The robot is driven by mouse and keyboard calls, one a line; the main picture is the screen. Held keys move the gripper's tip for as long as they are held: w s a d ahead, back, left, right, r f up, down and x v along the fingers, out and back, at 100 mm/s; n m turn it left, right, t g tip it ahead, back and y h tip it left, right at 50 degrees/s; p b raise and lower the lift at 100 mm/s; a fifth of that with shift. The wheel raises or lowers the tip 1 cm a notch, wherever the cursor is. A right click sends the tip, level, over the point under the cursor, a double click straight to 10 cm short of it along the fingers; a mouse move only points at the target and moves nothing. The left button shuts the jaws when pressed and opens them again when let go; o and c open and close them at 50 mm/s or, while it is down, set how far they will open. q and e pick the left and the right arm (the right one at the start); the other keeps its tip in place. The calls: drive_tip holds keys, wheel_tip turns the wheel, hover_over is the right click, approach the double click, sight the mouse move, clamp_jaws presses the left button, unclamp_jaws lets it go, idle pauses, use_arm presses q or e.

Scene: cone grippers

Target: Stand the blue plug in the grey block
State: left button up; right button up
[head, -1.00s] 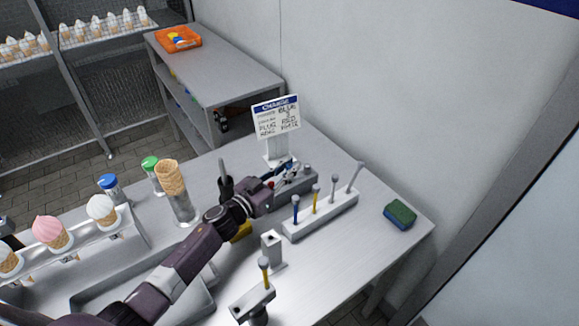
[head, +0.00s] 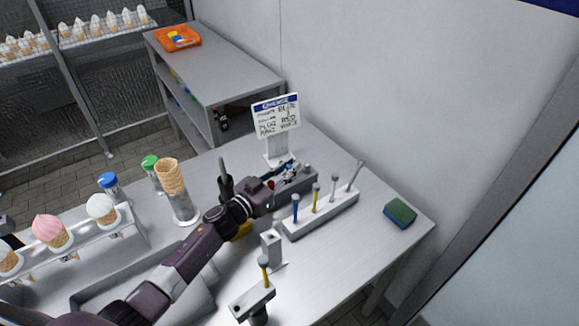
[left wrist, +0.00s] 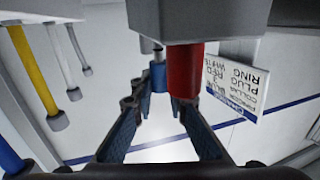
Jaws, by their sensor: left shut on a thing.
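My left gripper (head: 285,172) is at the far side of the table, over the long grey block (head: 305,184). In the left wrist view its two blue-padded fingers (left wrist: 158,95) are around a short blue plug (left wrist: 158,77) and shut on it. A red plug (left wrist: 185,70) stands close beside it, against the grey block (left wrist: 195,18). The red also shows a little beside the gripper in the head view (head: 270,184). The blue plug's far end is hidden, so I cannot tell if it is in the block. My right gripper is not in view.
A pale rack (head: 325,215) with several coloured rods stands right of the gripper. An order sign (head: 276,116) stands behind it. A small grey post (head: 271,248), a cone stack (head: 172,178) and a sponge (head: 399,213) are nearby. The right front tabletop is clear.

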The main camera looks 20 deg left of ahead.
use_arm(q)
drive_tip(key=shift+f+b, duration=0.55)
drive_tip(key=shift+f, duration=0.3)
drive_tip(key=shift+r, duration=0.1)
drive_tip(key=shift+r+p, duration=0.5)
drive_tip(key=shift+p, duration=0.2)
drive_tip(key=shift+p, duration=0.4)
idle(1.0)
drive_tip(key=shift+f+b, duration=0.55)
drive_tip(key=o, duration=0.9)
drive_tip(key=shift+s+f, duration=0.1)
drive_tip(key=shift+c, duration=0.2)
